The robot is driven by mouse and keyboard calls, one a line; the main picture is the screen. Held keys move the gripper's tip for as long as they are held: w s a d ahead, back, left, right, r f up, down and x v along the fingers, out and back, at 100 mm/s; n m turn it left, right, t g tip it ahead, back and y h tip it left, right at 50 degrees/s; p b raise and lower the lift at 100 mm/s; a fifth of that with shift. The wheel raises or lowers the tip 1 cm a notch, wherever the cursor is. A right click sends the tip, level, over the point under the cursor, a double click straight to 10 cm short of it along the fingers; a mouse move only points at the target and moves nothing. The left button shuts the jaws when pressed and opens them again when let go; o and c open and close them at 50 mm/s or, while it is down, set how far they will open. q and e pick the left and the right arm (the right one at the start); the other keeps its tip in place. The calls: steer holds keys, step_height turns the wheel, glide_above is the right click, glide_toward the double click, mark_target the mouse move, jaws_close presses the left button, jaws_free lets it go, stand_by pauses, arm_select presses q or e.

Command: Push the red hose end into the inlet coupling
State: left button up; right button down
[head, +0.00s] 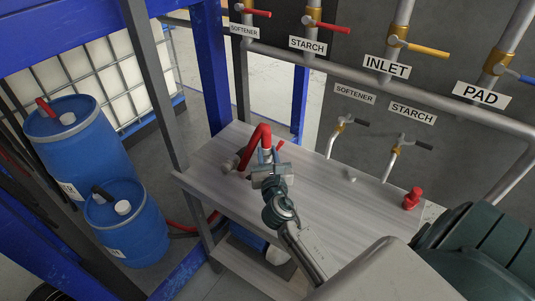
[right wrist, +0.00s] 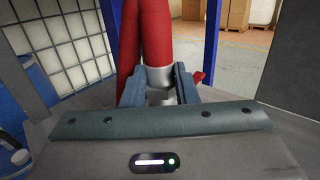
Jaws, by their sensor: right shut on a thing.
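The red hose (head: 257,137) rises in a tight bend above the left end of the table. Its end has a silver collar, which shows in the right wrist view (right wrist: 159,76). My right gripper (head: 268,168) is shut on this hose end, one finger on each side of the collar, above the table. A small red lever (head: 280,146) shows just beside the gripper; it also shows in the right wrist view (right wrist: 198,78). The INLET sign (head: 386,65) hangs on a pipe at the back. I cannot tell the inlet coupling apart near the gripper. My left gripper is not in view.
The wooden table (head: 320,195) is mostly clear, with a red fitting (head: 412,199) at its right and a small grey part (head: 228,166) at its left. Blue drums (head: 72,138) stand left. A grey post (head: 157,85) rises beside the table. Taps (head: 404,146) line the back.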

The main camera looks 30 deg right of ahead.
steer(key=shift+f+b, duration=0.8)
steer(key=shift+f, duration=0.35)
steer(key=c, duration=1.1)
jaws_free()
steer(key=shift+o, duration=0.2)
steer(key=b+v, duration=0.2)
steer(key=v, duration=0.8)
steer(key=shift+b, duration=0.3)
steer(key=shift+s+a, duration=0.15)
steer(key=shift+s, duration=0.25)
steer(key=shift+f, duration=0.1)
